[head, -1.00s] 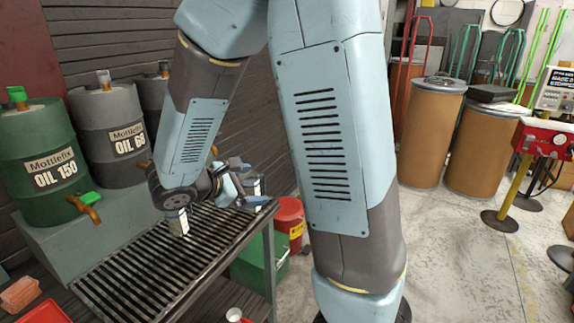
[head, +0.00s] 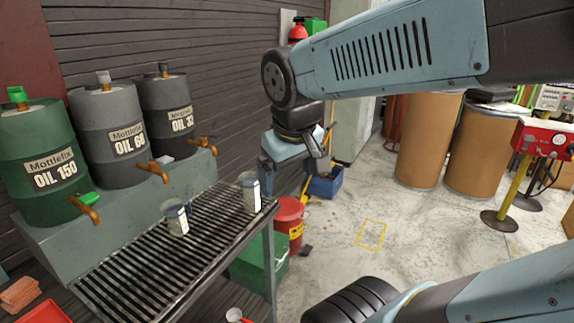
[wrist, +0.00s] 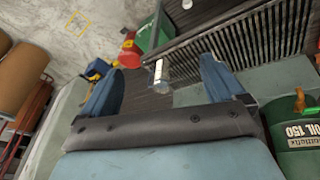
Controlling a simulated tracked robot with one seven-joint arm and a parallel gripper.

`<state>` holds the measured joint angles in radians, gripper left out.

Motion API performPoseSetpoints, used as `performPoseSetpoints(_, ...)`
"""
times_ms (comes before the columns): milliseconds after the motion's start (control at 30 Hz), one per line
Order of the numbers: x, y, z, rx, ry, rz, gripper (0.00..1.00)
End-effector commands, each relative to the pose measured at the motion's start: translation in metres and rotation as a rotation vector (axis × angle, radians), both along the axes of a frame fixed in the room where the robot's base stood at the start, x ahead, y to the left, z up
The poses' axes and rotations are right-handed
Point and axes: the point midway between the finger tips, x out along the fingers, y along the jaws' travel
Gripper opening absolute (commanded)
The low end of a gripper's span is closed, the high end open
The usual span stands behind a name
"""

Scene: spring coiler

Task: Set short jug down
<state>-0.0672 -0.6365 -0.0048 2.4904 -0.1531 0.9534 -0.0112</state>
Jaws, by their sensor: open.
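Two clear jugs with white labels stand upright on the slatted bench (head: 140,262). The nearer one (head: 176,218) looks like the short jug. The other jug (head: 249,192) looks taller and stands near the bench's right end. My gripper (head: 292,172) is open and empty, past that end and apart from both jugs in the head view. In the wrist view my spread fingers (wrist: 162,88) have nothing between them. One jug (wrist: 158,71), apparently the taller, shows beyond them. I cannot make out the other jug there.
Oil drums (head: 108,125) with brass taps (head: 152,170) stand on a ledge behind the bench. A red bin (head: 288,222) and a green bin (head: 262,266) stand by the bench's right end. A blue bucket (head: 325,183) is farther back.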

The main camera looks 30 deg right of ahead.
Motion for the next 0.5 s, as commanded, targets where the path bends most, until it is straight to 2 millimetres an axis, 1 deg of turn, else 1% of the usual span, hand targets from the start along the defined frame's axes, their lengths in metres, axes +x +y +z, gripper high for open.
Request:
performPoseSetpoints(33,-0.004,0.001,0.007,0.04,-0.044,-0.031,0.96)
performPoseSetpoints(200,-0.011,0.009,0.021,0.133,-0.131,-0.091,0.96)
performPoseSetpoints(300,-0.013,0.01,0.024,0.154,-0.151,-0.104,0.96)
performPoseSetpoints(500,-0.013,0.011,0.025,0.159,-0.154,-0.106,0.96)
